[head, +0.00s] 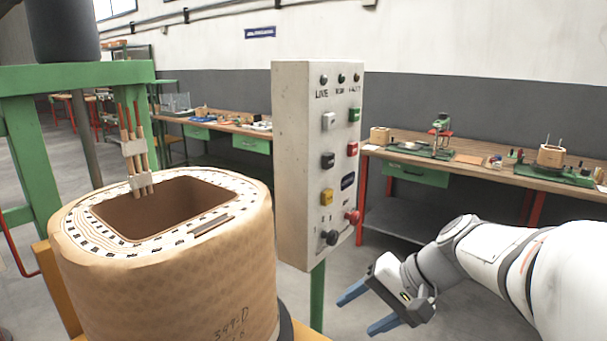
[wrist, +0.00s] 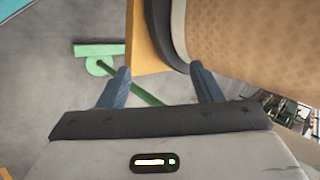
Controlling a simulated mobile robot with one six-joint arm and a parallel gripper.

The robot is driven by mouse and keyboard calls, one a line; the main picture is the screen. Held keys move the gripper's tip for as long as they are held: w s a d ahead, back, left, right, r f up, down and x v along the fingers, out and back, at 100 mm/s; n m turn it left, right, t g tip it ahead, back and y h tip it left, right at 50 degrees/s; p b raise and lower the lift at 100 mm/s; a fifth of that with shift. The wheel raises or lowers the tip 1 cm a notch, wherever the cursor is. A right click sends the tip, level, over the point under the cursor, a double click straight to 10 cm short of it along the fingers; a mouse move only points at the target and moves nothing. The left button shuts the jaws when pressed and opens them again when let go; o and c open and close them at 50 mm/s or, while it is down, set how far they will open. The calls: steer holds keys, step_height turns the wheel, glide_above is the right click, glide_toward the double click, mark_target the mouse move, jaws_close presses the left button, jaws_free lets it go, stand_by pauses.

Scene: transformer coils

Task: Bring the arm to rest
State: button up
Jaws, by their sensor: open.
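My gripper (head: 368,308) is at the lower right of the head view, at the end of my white arm. Its two blue fingers are spread apart with nothing between them. In the wrist view the fingers (wrist: 160,88) also stand apart, with grey floor and a green post's foot seen beyond them. The large paper-wrapped coil (head: 165,285) stands to the left of my gripper in the head view. The coil's wrapped side (wrist: 255,45) fills the upper right of the wrist view. My gripper appears apart from the coil.
A grey control box (head: 300,150) with buttons and knobs stands on a green post (head: 317,295) between the coil and my gripper in the head view. A green frame (head: 30,150) is at the left. Workbenches (head: 480,170) line the back wall. Open floor lies between.

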steer(key=s+d+r+n+h+p, duration=0.4)
steer(key=s+r+h+p, duration=0.3)
steer(key=s+p, duration=0.2)
steer(key=p, duration=0.2)
steer(key=shift+s+d+r+h+p, duration=0.25)
steer(key=shift+d+r+h+p, duration=0.05)
steer(key=shift+r+p, duration=0.1)
